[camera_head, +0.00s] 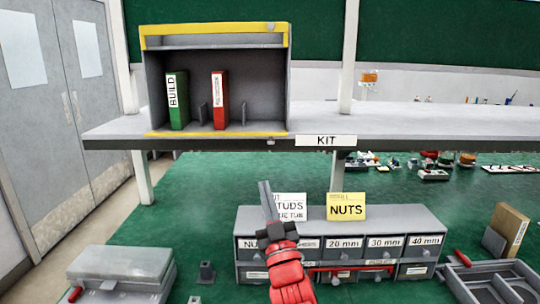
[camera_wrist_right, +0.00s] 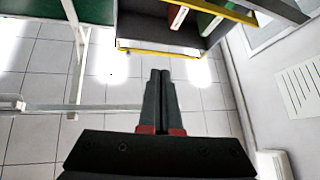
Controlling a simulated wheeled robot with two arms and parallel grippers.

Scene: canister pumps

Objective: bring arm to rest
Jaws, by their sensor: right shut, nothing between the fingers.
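My right gripper (camera_head: 266,200) is in the middle of the head view, with its red and dark wrist below it. Its two fingers are together and point up, with nothing between them. My left gripper is not in view.
A grey shelf (camera_head: 400,115) spans the back and carries a yellow-edged cabinet (camera_head: 215,28) with a green binder (camera_head: 177,100) and a red binder (camera_head: 220,100). A yellow NUTS card (camera_head: 346,200) stands on the drawer unit. A grey case (camera_head: 120,265) lies left; a divided tray (camera_head: 490,280) lies right.

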